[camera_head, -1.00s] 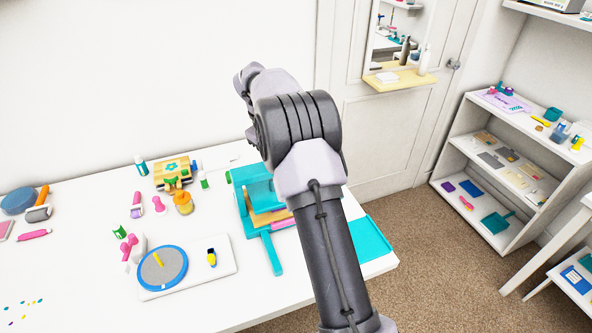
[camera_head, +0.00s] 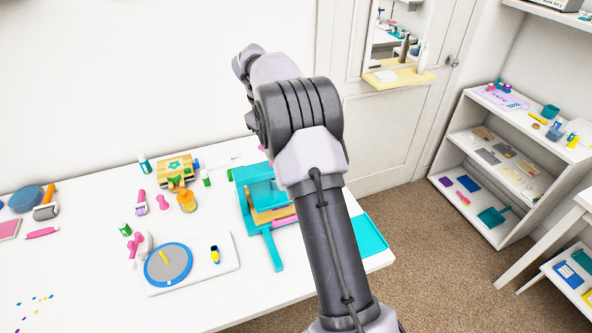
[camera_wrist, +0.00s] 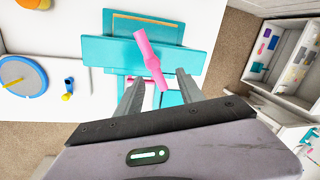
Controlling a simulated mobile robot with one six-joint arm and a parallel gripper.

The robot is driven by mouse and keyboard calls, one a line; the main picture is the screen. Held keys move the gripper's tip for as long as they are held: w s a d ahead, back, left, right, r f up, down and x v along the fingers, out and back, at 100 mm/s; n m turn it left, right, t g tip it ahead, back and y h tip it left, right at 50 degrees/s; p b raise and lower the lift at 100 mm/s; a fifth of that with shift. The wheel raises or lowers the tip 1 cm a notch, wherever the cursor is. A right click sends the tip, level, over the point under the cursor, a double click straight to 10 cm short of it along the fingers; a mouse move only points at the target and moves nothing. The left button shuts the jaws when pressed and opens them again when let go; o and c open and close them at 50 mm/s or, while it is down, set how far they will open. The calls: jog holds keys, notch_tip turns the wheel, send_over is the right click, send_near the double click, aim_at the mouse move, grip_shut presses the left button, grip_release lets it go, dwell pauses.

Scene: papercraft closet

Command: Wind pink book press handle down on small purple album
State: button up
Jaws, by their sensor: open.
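The teal book press (camera_head: 275,250) stands on the white table, partly hidden behind my arm in the head view. A tan board and a pink-purple strip (camera_head: 284,221) show inside it. I cannot tell whether the strip is the small purple album. In the wrist view, the pink handle (camera_wrist: 150,58) lies slanted over the press's teal top (camera_wrist: 105,50). My gripper (camera_wrist: 160,84) is open, its fingers to either side of the handle's near end. I cannot tell whether they touch it. My arm hides the gripper in the head view.
A round grey and blue turntable (camera_head: 168,264) and a small yellow item (camera_head: 214,254) sit on a white board left of the press. A wooden box (camera_head: 175,172) and several small tools stand farther back. A teal mat (camera_head: 362,240) lies at the table's right edge.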

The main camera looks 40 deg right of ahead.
jog(key=r+p, duration=0.2)
jog(key=r, duration=0.1)
jog(key=a+r+p, duration=0.1)
jog(key=r+p, duration=0.1)
jog(key=shift+s+a+r, duration=0.1)
jog(key=shift+r, duration=0.3)
